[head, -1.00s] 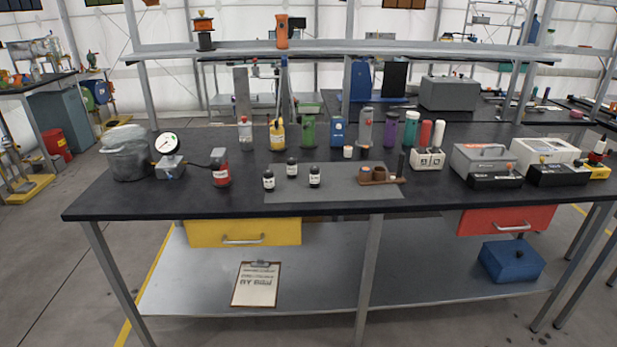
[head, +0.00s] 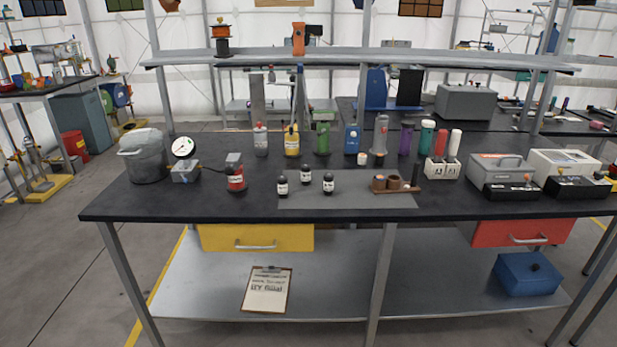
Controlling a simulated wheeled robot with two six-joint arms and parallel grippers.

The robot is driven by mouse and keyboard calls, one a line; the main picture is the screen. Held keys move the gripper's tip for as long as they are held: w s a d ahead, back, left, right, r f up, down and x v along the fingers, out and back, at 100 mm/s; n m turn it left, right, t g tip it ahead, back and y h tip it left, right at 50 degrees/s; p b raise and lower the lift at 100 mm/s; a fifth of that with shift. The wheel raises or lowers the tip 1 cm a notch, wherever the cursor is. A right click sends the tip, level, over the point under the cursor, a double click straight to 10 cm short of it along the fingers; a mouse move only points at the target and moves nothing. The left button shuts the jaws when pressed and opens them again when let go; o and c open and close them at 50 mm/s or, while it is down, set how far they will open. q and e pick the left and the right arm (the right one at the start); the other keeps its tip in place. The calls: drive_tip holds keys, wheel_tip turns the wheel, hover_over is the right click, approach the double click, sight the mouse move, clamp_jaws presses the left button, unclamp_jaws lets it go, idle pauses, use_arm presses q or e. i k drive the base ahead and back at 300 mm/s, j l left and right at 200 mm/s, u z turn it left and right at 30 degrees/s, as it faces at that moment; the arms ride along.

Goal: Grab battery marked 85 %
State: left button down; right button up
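No marking of 85 % can be read in the head view, so I cannot tell which object is the battery. A white block (head: 442,170) with dark marks on its front holds a red cylinder (head: 440,143) and a white cylinder (head: 454,144), both upright, at the right of the black bench (head: 130,206). Several coloured upright containers stand along the bench's back, including a green one (head: 322,139) and a blue one (head: 352,138). Small black bottles (head: 328,184) stand on a grey mat (head: 350,202). Neither of my grippers is in view.
A grey pot (head: 148,165) and a dial gauge (head: 184,148) stand at the bench's left. Boxes with black front units (head: 510,192) fill the right. A yellow drawer (head: 270,238) and red drawer (head: 500,232) hang below. A shelf (head: 350,60) spans above the back.

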sight(306, 168)
drive_tip(key=i+l+u, duration=0.1)
drive_tip(key=l, duration=0.25)
drive_tip(key=i+l, duration=0.25)
drive_tip(key=i+l+u, duration=0.15)
drive_tip(key=l, duration=0.25)
drive_tip(key=i+l, duration=0.15)
drive_tip(key=l, duration=0.2)
drive_tip(key=i+l+u, duration=0.15)
drive_tip(key=l, duration=0.2)
